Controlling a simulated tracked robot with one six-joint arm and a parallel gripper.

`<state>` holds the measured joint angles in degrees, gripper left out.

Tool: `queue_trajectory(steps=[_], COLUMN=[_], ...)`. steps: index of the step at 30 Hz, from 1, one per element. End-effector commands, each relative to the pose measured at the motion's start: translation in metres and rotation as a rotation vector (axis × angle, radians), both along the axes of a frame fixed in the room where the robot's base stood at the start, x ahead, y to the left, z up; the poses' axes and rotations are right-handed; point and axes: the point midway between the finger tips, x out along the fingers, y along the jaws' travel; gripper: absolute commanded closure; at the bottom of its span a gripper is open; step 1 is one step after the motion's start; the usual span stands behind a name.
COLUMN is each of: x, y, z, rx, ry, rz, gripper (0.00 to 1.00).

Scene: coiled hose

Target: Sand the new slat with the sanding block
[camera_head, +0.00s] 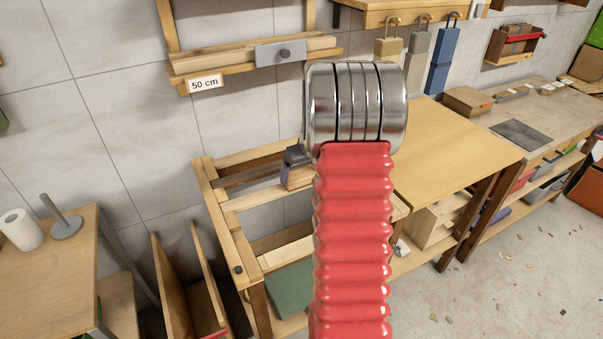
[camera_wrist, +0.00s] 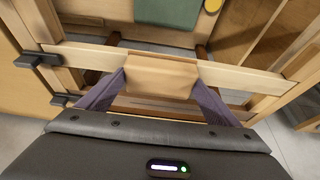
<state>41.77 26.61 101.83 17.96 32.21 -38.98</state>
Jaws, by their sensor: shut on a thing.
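My gripper (camera_wrist: 160,84) is shut on a tan wooden sanding block (camera_wrist: 162,70), with one purple-grey finger on each side of it. In the wrist view the block overlaps a pale wooden slat (camera_wrist: 233,77) that runs across the frame; I cannot tell whether it touches. In the head view the block (camera_head: 298,179) shows partly beside my red ribbed arm, which hides most of the gripper. The pale slat (camera_head: 262,195) crosses the wooden frame there, and its right part is hidden by my arm.
Dark clamps (camera_wrist: 38,59) sit at the left of the frame in the wrist view. A green panel (camera_head: 291,288) lies below the slats. A wooden workbench (camera_head: 455,140) stands to the right. A wall rack labelled 50 cm (camera_head: 205,84) holds pieces of wood.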

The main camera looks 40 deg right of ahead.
Motion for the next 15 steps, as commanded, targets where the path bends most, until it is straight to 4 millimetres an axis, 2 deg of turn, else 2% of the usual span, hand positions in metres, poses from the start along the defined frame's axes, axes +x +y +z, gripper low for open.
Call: queue_trajectory(steps=[15], x=[-0.009], y=[-0.023], z=[-0.002], rx=[0.003], ry=[0.005], rz=[-0.001], gripper=[0.46])
